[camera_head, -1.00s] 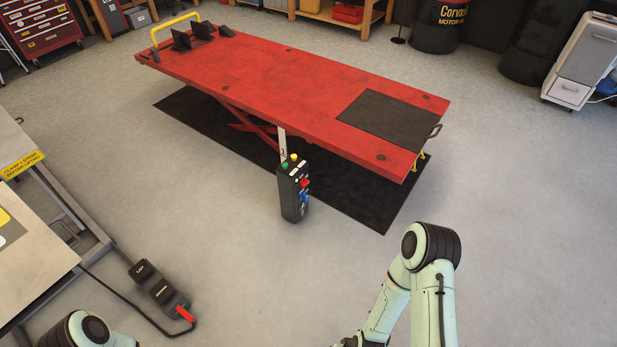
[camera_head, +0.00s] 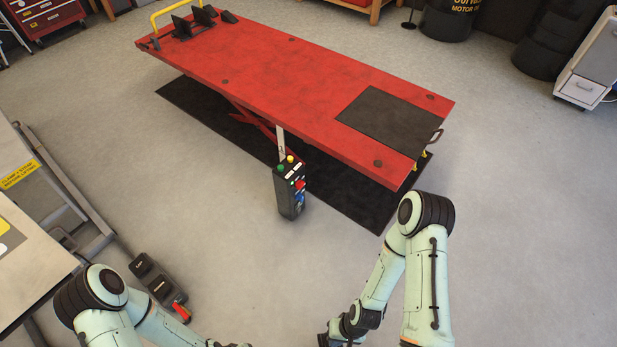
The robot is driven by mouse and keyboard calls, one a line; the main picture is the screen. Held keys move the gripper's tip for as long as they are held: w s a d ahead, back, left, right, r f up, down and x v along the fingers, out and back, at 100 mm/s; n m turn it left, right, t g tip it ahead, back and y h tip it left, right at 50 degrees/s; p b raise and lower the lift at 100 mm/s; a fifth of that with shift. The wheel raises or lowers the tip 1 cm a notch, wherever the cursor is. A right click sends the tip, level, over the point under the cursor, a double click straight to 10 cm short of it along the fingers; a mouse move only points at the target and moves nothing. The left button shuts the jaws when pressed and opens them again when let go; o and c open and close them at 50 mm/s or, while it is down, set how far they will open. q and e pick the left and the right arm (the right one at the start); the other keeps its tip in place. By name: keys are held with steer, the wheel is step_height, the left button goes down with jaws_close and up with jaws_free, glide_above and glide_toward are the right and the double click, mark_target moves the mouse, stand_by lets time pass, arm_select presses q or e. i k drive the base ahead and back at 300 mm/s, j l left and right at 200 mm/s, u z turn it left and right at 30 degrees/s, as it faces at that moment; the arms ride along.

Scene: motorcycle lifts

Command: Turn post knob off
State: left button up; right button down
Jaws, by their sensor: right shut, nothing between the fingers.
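A black control post (camera_head: 289,192) stands upright on the floor at the near side of the red lift, near mid-picture. Its top has a green button (camera_head: 281,168) and a yellow button (camera_head: 290,159). Its side has a red knob (camera_head: 299,184) and a blue knob (camera_head: 300,198); their exact settings are too small to read. My right gripper (camera_head: 325,340) is at the bottom edge, mostly cut off, shut and empty. It is well short of the post, apart from it. My left arm comes in at lower left; its fingers are out of the picture.
The red lift table (camera_head: 290,75) lies behind the post over a black mat (camera_head: 205,107). A foot pedal unit (camera_head: 157,282) with a red lever lies at lower left, beside a grey lift (camera_head: 35,250). Grey floor between the post and my arms is clear.

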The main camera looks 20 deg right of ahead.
mark_target(300, 184)
steer(key=i+l, duration=0.5)
steer(key=l, duration=0.25)
steer(key=i+l, duration=0.25)
steer(key=i+l+u, duration=0.1)
steer(key=i+l, duration=0.15)
steer(key=l, duration=0.25)
steer(key=i+l, duration=0.2)
steer(key=l, duration=0.2)
